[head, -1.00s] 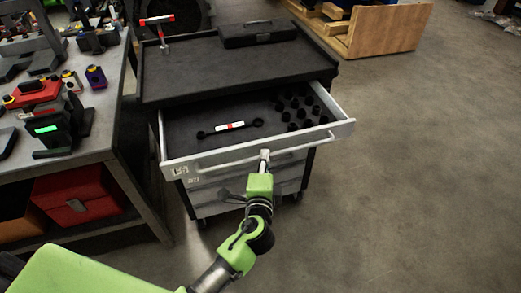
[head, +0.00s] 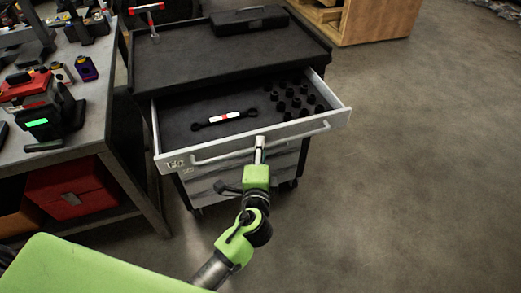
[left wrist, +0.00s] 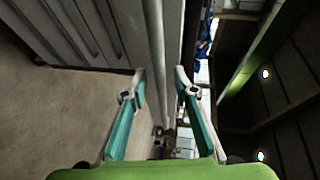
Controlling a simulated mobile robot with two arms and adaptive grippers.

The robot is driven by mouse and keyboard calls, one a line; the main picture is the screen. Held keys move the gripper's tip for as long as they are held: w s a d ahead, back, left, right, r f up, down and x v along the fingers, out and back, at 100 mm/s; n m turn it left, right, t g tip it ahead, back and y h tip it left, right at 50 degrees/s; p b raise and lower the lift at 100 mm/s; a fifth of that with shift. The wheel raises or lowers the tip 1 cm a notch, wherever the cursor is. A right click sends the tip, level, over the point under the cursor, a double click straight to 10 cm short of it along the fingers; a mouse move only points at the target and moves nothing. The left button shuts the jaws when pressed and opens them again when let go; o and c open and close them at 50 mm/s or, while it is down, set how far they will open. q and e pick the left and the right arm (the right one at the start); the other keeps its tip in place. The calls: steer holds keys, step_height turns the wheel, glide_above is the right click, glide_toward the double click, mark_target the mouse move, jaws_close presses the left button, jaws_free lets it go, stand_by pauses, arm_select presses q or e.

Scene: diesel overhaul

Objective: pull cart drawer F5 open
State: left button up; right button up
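The tool cart (head: 230,62) has one drawer out, the top one (head: 250,140). The label on its front is too small to read, so I cannot tell whether it is F5. Its bar handle (head: 300,134) runs along the front. My left gripper (head: 260,143) is at the middle of this handle. In the left wrist view its two fingers (left wrist: 160,85) are apart, with the handle bar (left wrist: 155,35) running between them; I see no clear contact. More closed drawers (head: 285,165) lie below, partly hidden by my left arm. My right gripper is not in view.
The open drawer holds a wrench (head: 224,120) and several black sockets (head: 290,100). A black case (head: 248,20) lies on the cart top. A workbench (head: 100,130) with a red box (head: 72,190) below stands close at the left. The floor (head: 420,170) is clear at the right.

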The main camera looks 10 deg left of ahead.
arm_select(q)
steer(key=v, duration=1.2)
steer(key=s+a+f+n+g+h, duration=0.1)
steer(key=s+f+g, duration=0.25)
steer(key=f, duration=0.85)
steer(key=s+f+n+g+h, duration=0.15)
steer(key=s+f, duration=0.25)
steer(key=f, duration=0.8)
steer(key=s+a+f+g, duration=0.1)
steer(key=s+f+g, duration=0.3)
steer(key=f, duration=0.9)
steer(key=s+a+f+n+g, duration=0.2)
steer(key=s+f, duration=0.3)
steer(key=s, duration=0.3)
steer(key=s+a+f+n+g, duration=0.2)
steer(key=s+a+f+n, duration=0.2)
steer(key=s, duration=0.5)
steer(key=s+a+f+n+g, duration=0.1)
steer(key=s+a+f+n, duration=0.3)
steer(key=s+f, duration=0.3)
steer(key=shift+s+f+g, duration=0.25)
steer(key=shift+s+g, duration=0.15)
steer(key=shift+s, duration=0.3)
steer(key=shift+a+h, duration=0.1)
steer(key=shift+h, duration=0.15)
